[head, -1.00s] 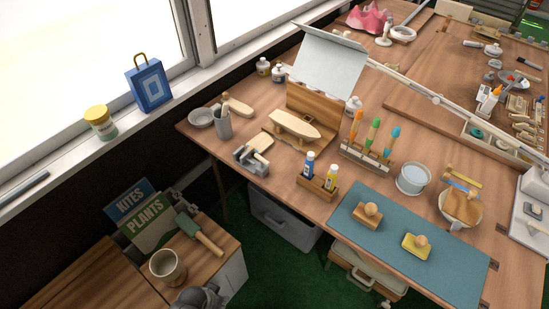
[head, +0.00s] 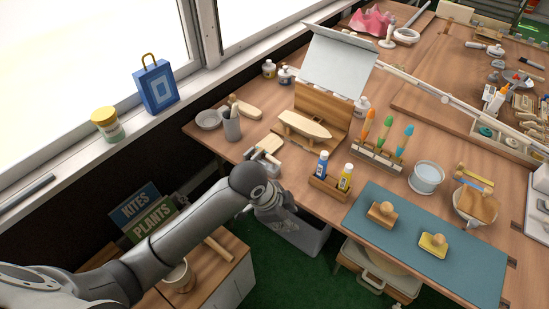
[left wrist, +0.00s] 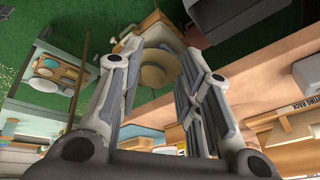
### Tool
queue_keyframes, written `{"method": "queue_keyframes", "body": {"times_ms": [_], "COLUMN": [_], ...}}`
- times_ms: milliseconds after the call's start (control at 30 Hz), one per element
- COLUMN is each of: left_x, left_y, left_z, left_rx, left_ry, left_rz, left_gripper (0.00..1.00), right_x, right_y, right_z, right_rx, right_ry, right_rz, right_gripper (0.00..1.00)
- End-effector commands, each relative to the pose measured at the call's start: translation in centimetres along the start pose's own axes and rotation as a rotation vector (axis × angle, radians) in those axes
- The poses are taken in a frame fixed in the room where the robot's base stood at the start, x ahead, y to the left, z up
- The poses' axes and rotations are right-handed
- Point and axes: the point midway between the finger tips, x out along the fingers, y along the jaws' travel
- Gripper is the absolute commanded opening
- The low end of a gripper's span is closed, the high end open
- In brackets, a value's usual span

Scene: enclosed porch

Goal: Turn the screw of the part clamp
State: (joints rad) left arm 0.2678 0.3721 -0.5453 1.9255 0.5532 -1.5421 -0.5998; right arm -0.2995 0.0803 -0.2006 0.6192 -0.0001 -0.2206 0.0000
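The part clamp (head: 262,157) is a small grey vise with a pale wooden piece in it. It sits at the near left edge of the worktable in the head view. My left arm reaches in from the lower left, and its wrist covers the area just below the clamp. My left gripper (head: 275,203) is just off the table's front edge, below the clamp and apart from it. In the left wrist view its two fingers (left wrist: 162,60) are spread with nothing held between them. The clamp's screw cannot be made out. My right gripper is not in view.
A bottle rack (head: 328,188) stands right of the clamp, and a pencil cup (head: 232,128) behind it. A grey bin (head: 300,238) is under the table. A low wooden cabinet (head: 228,270) with a mug (head: 178,277) lies beneath my arm.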

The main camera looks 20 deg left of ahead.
Motion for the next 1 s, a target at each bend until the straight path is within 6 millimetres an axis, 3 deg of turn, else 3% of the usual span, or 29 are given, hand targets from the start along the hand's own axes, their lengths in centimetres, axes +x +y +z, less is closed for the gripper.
{"method": "queue_keyframes", "body": {"times_ms": [33,233,633,833,1000], "left_x": [-0.8,-4.0,-11.8,-14.0,-13.1], "left_y": [-1.4,-5.6,-14.5,-16.4,-16.5], "left_z": [-0.5,-1.5,-0.3,0.3,0.6], "left_rx": [0.07,0.354,0.678,0.728,0.734], "left_ry": [-0.01,-0.068,-0.192,-0.211,-0.212], "left_rz": [-0.003,0.029,0.086,0.102,0.108], "left_gripper": [0.33,0.33,0.33,0.33,0.33], "right_x": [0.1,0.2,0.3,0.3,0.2], "right_y": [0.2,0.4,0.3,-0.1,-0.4], "right_z": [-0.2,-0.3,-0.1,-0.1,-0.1], "right_rx": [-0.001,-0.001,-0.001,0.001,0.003], "right_ry": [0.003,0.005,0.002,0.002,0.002], "right_rz": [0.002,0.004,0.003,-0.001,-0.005], "right_gripper": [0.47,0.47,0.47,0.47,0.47]}}
